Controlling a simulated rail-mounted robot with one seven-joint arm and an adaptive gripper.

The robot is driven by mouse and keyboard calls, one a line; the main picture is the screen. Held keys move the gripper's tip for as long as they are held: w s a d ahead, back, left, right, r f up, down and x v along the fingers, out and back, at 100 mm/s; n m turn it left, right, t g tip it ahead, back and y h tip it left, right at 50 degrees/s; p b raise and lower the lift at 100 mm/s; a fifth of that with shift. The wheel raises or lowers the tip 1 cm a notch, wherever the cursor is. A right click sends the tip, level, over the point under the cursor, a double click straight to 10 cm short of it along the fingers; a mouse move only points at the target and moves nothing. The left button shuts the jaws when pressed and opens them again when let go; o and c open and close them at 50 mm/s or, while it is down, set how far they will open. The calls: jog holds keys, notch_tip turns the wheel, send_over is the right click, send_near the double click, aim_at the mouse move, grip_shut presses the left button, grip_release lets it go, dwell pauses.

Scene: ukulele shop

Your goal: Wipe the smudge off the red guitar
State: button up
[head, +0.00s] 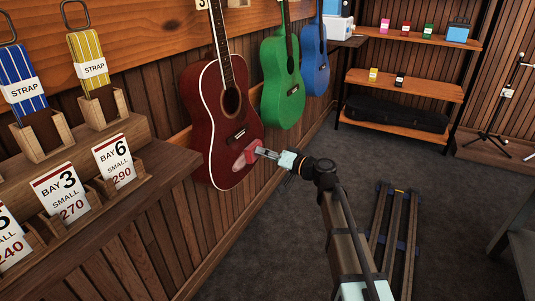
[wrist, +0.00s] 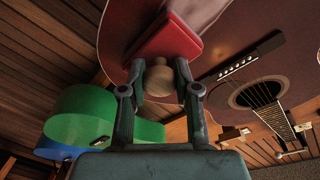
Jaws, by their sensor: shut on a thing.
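The red guitar (head: 222,112) hangs on the wall, nearest of the three guitars. A pale pinkish smudge (head: 238,164) shows low on its body, beside the bridge; a pale patch also shows in the wrist view (wrist: 198,12). My gripper (head: 268,153) is at the lower right of the guitar body. In the wrist view my gripper (wrist: 162,88) is shut on the round tan knob of a red wiping pad (wrist: 180,42). The pad lies against or very close to the guitar's front, by the smudge; exact contact cannot be told.
A green guitar (head: 281,80) and a blue guitar (head: 315,60) hang beyond the red one. A wooden ledge (head: 165,165) with price cards and strap holders is at the left. Shelves (head: 405,85) stand at the back.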

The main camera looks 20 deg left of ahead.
jog(key=shift+s+a+b, duration=0.25)
jog(key=shift+s, duration=0.6)
jog(key=shift+s+a+b, duration=0.25)
jog(key=shift+s, duration=0.65)
jog(key=shift+s+a+b, duration=0.25)
jog(key=shift+s, duration=0.6)
jog(key=s+b, duration=0.1)
jog(key=s, duration=0.5)
jog(key=shift+s+a+b, duration=0.25)
jog(key=shift+a+b, duration=0.15)
jog(key=shift+a, duration=0.05)
jog(key=shift+w+r+b+v, duration=0.1)
jog(key=shift+b+v, duration=0.05)
jog(key=shift+v, duration=0.85)
jog(key=shift+w+r+b+v, duration=0.15)
jog(key=shift+v, duration=0.8)
jog(key=shift+w+r+b+v, duration=0.1)
jog(key=shift+b+v, duration=0.05)
jog(key=shift+v, duration=0.85)
jog(key=shift+d, duration=0.25)
jog(key=v, duration=0.2)
jog(key=shift+d+r, duration=0.15)
jog(key=shift+d, duration=0.2)
jog(key=shift+b, duration=0.3)
